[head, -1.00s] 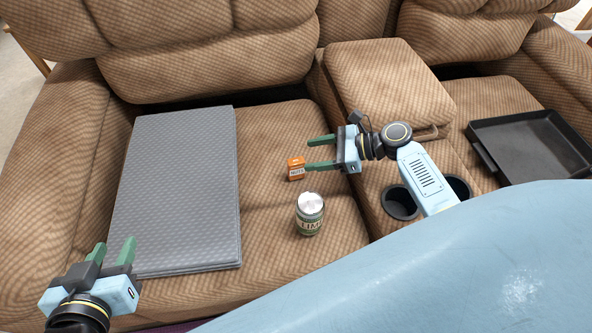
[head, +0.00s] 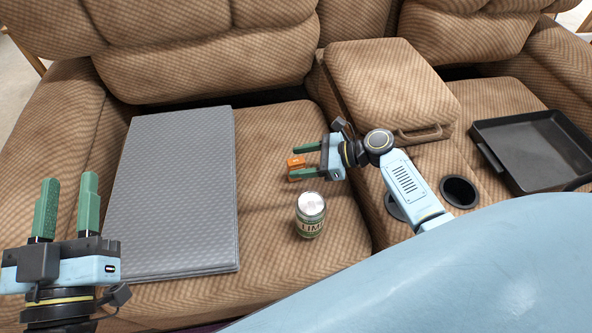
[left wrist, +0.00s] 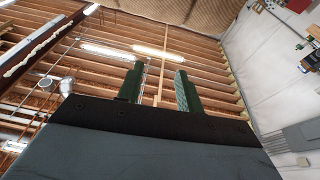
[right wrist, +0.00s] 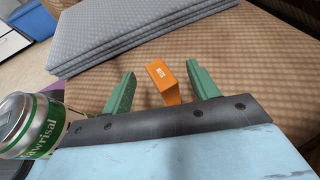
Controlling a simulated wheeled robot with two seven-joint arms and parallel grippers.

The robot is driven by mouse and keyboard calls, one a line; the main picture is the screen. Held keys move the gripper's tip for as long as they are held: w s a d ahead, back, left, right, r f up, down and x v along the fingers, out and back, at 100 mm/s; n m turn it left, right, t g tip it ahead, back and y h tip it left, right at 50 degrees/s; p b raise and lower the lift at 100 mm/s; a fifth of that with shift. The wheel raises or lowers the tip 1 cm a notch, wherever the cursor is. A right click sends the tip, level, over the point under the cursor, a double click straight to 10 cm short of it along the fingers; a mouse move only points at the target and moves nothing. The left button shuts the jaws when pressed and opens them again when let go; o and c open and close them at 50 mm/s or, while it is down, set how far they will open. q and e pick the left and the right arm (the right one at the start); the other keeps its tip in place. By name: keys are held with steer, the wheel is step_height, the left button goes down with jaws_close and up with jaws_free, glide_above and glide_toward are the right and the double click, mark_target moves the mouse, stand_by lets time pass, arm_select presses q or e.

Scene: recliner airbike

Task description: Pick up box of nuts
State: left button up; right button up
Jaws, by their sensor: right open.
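The small orange box of nuts (head: 297,163) stands on the sofa seat, right of the grey folded mat. In the right wrist view the box (right wrist: 161,78) shows between the two green fingers, its lower part hidden behind the gripper's edge. My right gripper (head: 305,161) is open around the box in the head view, with one finger on the far side and one on the near side. I cannot tell whether either finger touches it.
A lime can (head: 310,214) stands on the seat just in front of the box, close to my right gripper. Cup holders (head: 459,191) and a black tray (head: 535,150) are to the right.

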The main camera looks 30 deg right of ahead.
mark_target(298, 161)
steer(key=b+x, duration=0.1)
steer(key=x, duration=0.1)
steer(key=shift+w+a+f, duration=0.2)
arm_select(q)
steer(key=shift+s+r+t+h, duration=0.15)
steer(key=shift+s+r+t, duration=0.15)
steer(key=shift+r+t, duration=0.3)
steer(key=shift+s+r+t+h, duration=0.2)
steer(key=shift+s+r+t, duration=0.15)
steer(key=shift+r+t, duration=0.3)
steer(key=shift+s+r+t+h, duration=0.15)
steer(key=shift+s+r+t, duration=0.25)
steer(key=shift+r, duration=0.3)
arm_select(e)
steer(key=shift+w+a, duration=0.25)
steer(key=shift+a, duration=0.1)
arm_select(q)
steer(key=shift+w, duration=0.1)
arm_select(e)
jaws_close()
arm_select(q)
steer(key=shift+w, duration=0.1)
